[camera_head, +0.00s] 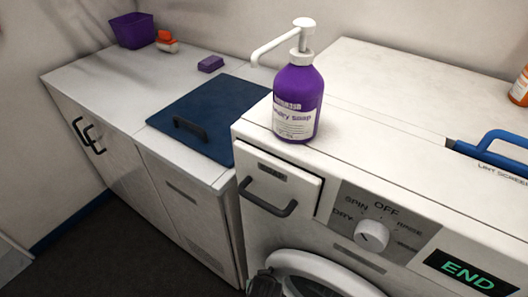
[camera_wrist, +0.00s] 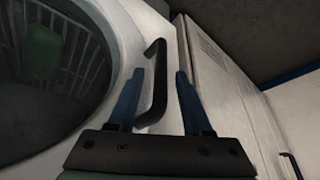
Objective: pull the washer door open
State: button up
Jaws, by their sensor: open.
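The washer door (camera_head: 318,268) shows only as the top of a white round rim at the bottom edge of the head view. In the wrist view its dark round glass (camera_wrist: 35,100) fills the left. The black bar door handle (camera_wrist: 158,88) stands upright just right of the glass. My gripper (camera_wrist: 159,71) is open, its two blue fingers on either side of the handle. The handle is nearer the left finger; I cannot tell whether they touch. A dark part at the head view's bottom edge is probably my gripper. I cannot tell whether the door is ajar.
The washer's front has a dial (camera_head: 371,235), an END display (camera_head: 470,274) and a drawer handle (camera_head: 268,197). A purple soap bottle (camera_head: 299,95) and a blue-handled lint screen (camera_head: 494,152) are on top. A lower cabinet (camera_head: 172,220) with a blue lid (camera_head: 208,105) stands left.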

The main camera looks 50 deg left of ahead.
grip_shut()
dwell(1.4)
